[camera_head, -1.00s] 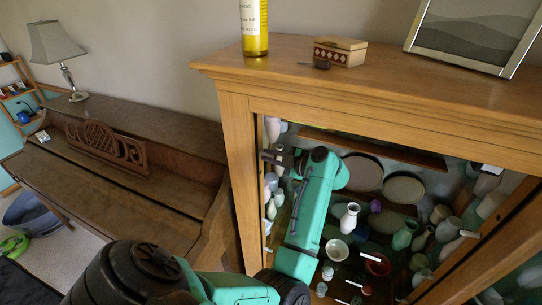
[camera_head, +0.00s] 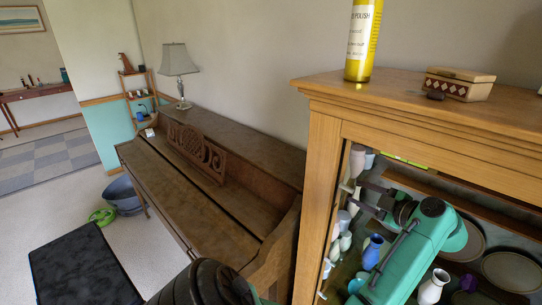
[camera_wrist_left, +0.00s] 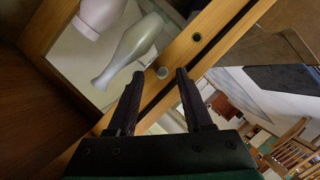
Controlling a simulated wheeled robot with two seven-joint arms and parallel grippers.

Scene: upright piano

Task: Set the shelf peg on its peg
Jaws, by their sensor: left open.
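My left gripper (camera_head: 364,194) is inside the glass-fronted cabinet, near its left front post. In the wrist view my left gripper (camera_wrist_left: 158,74) is open, with its two dark fingers apart and nothing clearly held. A small round pale metal peg (camera_wrist_left: 162,72) shows on the wooden post (camera_wrist_left: 215,22), between the fingertips in the picture. I cannot tell whether the fingers touch it. A darker round fitting or hole (camera_wrist_left: 196,37) is farther along the same post. I cannot tell for certain which of these is the shelf peg. My right gripper is not in view.
Pale vases (camera_wrist_left: 131,50) stand close to the left fingers. A blue jug (camera_head: 372,252) and a white vase (camera_head: 433,287) are near my left arm. A brown shelf board (camera_head: 480,185) crosses the cabinet. A polish bottle (camera_head: 361,45) and patterned box (camera_head: 458,84) stand on top.

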